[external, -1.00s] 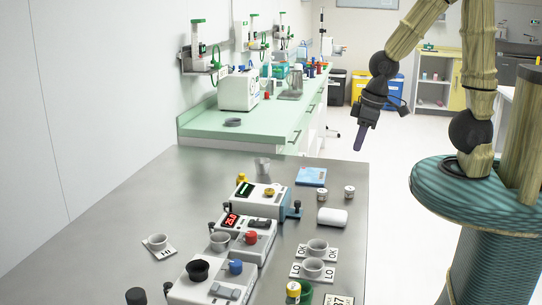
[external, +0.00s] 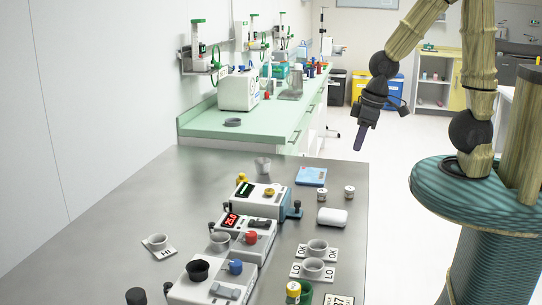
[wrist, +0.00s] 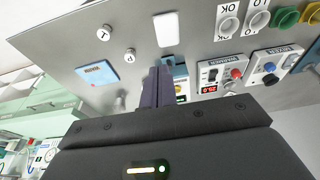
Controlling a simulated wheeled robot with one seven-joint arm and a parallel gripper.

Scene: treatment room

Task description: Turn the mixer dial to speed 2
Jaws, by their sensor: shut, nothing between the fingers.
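The mixer (external: 192,293) is a white box at the near end of the metal table, with a dark round cup (external: 197,270) on top. Its blue dial (external: 236,267) stands beside the cup. In the wrist view the mixer's blue dial (wrist: 269,67) is at the right; its setting is too small to read. My gripper (external: 359,141) is shut and empty, pointing down, high to the right of the table's far end and well apart from the mixer. Its dark fingers also show in the wrist view (wrist: 157,78).
A warmer with a red display (external: 231,220) and red knob (external: 251,238) sits beside the mixer, and another device with a yellow knob (external: 269,192) beyond. Grey cups on OK and LO cards (external: 299,270), a green cup (external: 305,290) and a white case (external: 332,217) are nearby. The table's left part is mostly clear.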

